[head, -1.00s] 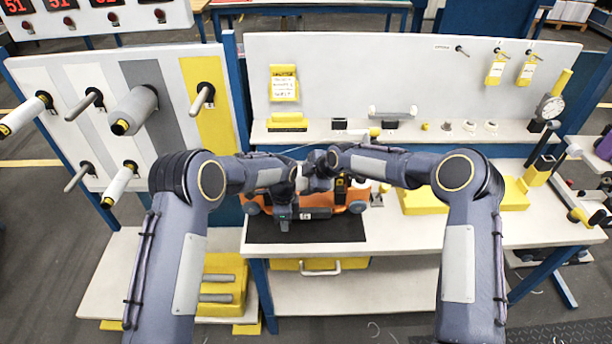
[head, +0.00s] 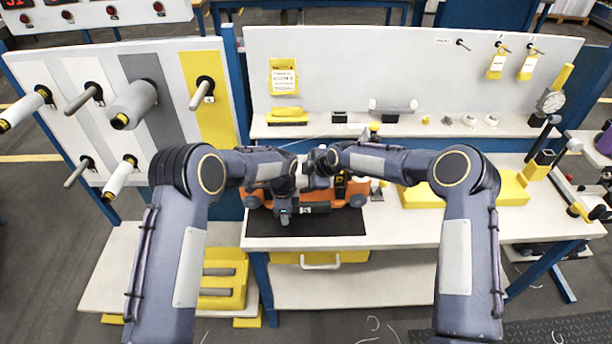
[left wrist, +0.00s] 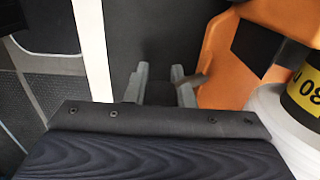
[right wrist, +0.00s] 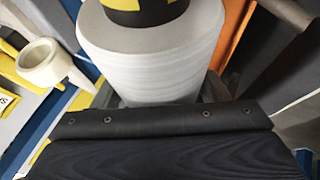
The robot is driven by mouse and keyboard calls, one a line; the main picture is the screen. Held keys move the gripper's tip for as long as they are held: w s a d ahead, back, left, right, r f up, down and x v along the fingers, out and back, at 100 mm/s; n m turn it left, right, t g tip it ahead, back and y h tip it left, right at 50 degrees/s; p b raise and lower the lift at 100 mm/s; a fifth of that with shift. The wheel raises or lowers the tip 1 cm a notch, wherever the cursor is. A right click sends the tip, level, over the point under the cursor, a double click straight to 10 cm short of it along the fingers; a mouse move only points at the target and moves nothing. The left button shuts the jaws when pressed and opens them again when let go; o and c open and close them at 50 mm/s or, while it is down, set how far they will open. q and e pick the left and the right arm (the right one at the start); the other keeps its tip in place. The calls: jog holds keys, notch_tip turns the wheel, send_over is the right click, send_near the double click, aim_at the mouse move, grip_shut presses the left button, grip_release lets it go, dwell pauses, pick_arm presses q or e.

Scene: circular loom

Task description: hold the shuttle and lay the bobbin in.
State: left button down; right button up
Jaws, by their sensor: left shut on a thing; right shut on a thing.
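The orange shuttle (head: 352,190) lies on the dark mat (head: 335,240) on the bench, partly hidden by my arms. My left gripper (head: 286,216) points down at its front left side; in the left wrist view its fingers (left wrist: 161,88) are closed on a dark part beside the orange body (left wrist: 222,65). My right gripper (right wrist: 160,98) is shut around the white bobbin (right wrist: 152,65), which has a black and yellow end. The bobbin also shows in the left wrist view (left wrist: 275,105), close beside or over the shuttle; I cannot tell whether it touches.
Spools on pegs (head: 135,105) stand on the rack panel at left. Small parts sit on the back shelf (head: 450,130). The bench's front right is clear.

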jog(key=shift+f, duration=0.85)
dwell(0.3)
jog(key=o, duration=1.8)
jog(key=shift+c, duration=0.2)
jog(key=v, duration=1.2)
jog(key=shift+s, duration=0.1)
